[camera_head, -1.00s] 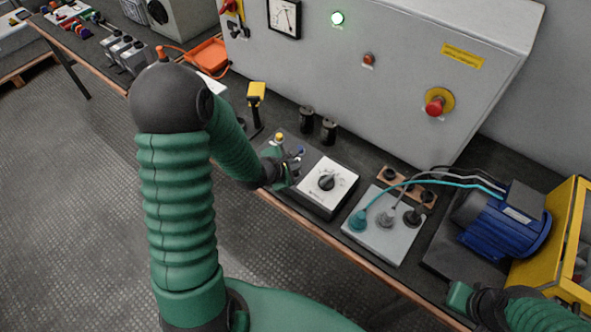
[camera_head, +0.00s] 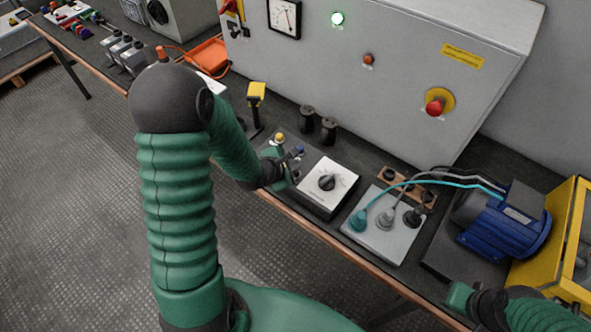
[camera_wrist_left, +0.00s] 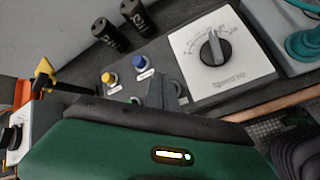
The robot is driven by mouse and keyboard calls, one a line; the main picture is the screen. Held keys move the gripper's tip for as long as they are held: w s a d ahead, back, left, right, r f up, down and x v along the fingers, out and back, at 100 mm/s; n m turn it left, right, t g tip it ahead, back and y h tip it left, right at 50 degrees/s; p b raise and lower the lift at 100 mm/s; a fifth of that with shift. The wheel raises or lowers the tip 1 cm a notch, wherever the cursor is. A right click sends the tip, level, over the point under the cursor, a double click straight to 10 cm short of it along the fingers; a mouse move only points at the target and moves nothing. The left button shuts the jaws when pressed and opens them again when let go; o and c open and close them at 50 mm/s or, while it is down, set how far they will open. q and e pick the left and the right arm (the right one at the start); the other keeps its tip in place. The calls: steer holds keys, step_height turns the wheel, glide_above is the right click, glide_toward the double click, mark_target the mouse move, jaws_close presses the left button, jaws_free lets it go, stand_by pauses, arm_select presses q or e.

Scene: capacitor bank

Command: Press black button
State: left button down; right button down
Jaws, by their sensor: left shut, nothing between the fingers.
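A dark control box with a white dial panel (camera_head: 328,184) stands at the bench's front edge. A yellow button (camera_head: 279,138) and a blue button (camera_head: 300,150) are on its left part. Both also show in the left wrist view, yellow (camera_wrist_left: 107,78) and blue (camera_wrist_left: 139,62). I cannot make out a black button; my left gripper covers part of the button area. My left gripper (camera_head: 292,166) is shut and empty, low over the box beside the blue button. Its finger shows in the left wrist view (camera_wrist_left: 162,92); contact cannot be told. My right gripper (camera_head: 462,298) is at the lower right, its jaws unclear.
Two black cylinders (camera_head: 318,124) stand behind the box. A grey plate with cable plugs (camera_head: 382,238) and a blue motor (camera_head: 508,222) are to the right. A yellow-topped stand (camera_head: 256,92) is to the left. A grey cabinet (camera_head: 390,75) closes off the back.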

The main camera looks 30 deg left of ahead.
mark_target(294, 173)
arm_select(q)
steer(key=shift+f, duration=0.35)
steer(key=shift+s+f+b, duration=0.1)
steer(key=shift+f+b, duration=0.4)
steer(key=shift+f, duration=0.45)
stand_by(1.1)
steer(key=shift+r+p, duration=1.35)
steer(key=shift+p, duration=0.2)
step_height(294, 173, up, 5)
steer(key=p, duration=0.5)
steer(key=shift+r+p, duration=0.1)
steer(key=shift+p, duration=0.3)
